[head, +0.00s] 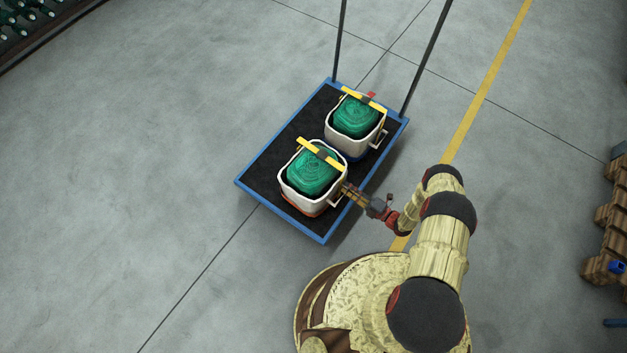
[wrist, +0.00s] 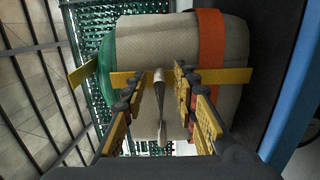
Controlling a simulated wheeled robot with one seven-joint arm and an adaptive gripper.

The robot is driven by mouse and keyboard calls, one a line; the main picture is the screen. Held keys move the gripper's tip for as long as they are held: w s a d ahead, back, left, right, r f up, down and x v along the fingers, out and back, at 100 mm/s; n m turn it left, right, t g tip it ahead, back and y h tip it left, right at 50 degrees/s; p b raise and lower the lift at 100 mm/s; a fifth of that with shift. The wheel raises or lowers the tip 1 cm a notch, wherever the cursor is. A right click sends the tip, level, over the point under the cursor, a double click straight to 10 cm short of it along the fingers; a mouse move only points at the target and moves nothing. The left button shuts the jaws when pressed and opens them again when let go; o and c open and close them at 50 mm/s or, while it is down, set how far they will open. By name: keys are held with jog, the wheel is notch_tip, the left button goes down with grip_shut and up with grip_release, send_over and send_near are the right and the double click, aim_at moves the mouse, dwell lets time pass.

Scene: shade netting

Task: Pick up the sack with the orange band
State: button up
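The sack with the orange band (head: 303,207) stands upright on the near part of a blue-edged cart. It is pale, with green netting on top, a yellow strip across it and a side handle. In the wrist view the sack (wrist: 150,45) appears on its side, its orange band (wrist: 211,50) at the right and its handle (wrist: 158,95) in the middle. My gripper (head: 352,194) is at the sack's right side. In the wrist view its fingers (wrist: 155,92) are apart, one on each side of the handle, and I see no clear contact.
A similar sack with a blue band (head: 353,142) stands just behind on the same cart (head: 262,170). Two dark poles rise from the cart's far end. Brown stacked items (head: 610,225) are at the far right. The floor left of the cart is clear.

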aim_at(342, 179)
jog(key=shift+w+a, duration=0.3)
jog(key=shift+a, duration=0.1)
jog(key=c, duration=0.3)
jog(key=c, duration=0.4)
grip_shut()
dwell(0.6)
jog(key=shift+r, duration=0.3)
jog(key=shift+w+r+p, duration=0.1)
jog(key=shift+r+p, duration=0.3)
jog(key=shift+r, duration=0.95)
